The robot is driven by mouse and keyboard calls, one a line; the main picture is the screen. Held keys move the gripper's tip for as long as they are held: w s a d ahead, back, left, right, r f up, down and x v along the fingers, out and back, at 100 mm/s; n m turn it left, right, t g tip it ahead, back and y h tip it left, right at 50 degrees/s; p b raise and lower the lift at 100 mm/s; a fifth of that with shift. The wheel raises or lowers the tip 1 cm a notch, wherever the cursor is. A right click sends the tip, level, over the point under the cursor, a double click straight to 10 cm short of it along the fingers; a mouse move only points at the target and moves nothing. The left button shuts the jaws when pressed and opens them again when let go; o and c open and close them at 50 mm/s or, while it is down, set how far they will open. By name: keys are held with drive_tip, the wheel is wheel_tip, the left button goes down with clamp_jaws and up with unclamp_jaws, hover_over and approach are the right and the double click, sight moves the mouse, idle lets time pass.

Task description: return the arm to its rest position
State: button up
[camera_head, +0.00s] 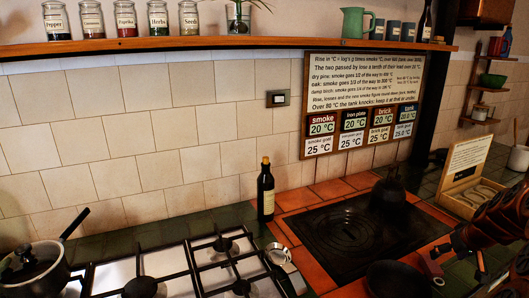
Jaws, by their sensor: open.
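My gripper (461,256) is in the lower right, at the end of my dark arm (502,215), which comes in from the right edge. Its fingers are apart and I see nothing between them. It hangs near the right edge of the dark hearth plate (345,238), close to a dark pan (395,280) at the bottom edge. A small reddish piece beside the gripper is too dark to make out. The rest of my arm is cut off by the frame.
A dark kettle (388,195) stands at the plate's back right. A wooden box (463,190) with a sign stands behind my arm. A bottle (265,190) stands left of the plate, near a gas hob (190,275) and a lidded pot (35,268). A shelf (240,43) runs above.

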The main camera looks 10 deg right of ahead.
drive_tip(key=s+a+r+n+g+y, duration=0.1)
drive_tip(key=s+a+r, duration=0.1)
drive_tip(key=a, duration=0.8)
drive_tip(key=s+a+r+n+g+y, duration=0.1)
drive_tip(key=s+a, duration=0.1)
drive_tip(key=a, duration=0.8)
drive_tip(key=s+a+r+g+y, duration=0.1)
drive_tip(key=s+a+r, duration=0.1)
drive_tip(key=a, duration=0.9)
drive_tip(key=s+a+g, duration=0.1)
drive_tip(key=s+a, duration=0.2)
drive_tip(key=s, duration=0.4)
drive_tip(key=s+a+g+h, duration=0.1)
drive_tip(key=s+a, duration=0.3)
drive_tip(key=s, duration=0.4)
drive_tip(key=s+a+f+g, duration=0.1)
drive_tip(key=s+a, duration=0.3)
drive_tip(key=s, duration=0.4)
drive_tip(key=shift+s+a+n+g+h, duration=0.15)
drive_tip(key=shift+s+n+g+h, duration=0.2)
drive_tip(key=shift+g, duration=0.25)
drive_tip(key=shift+w+f, duration=0.1)
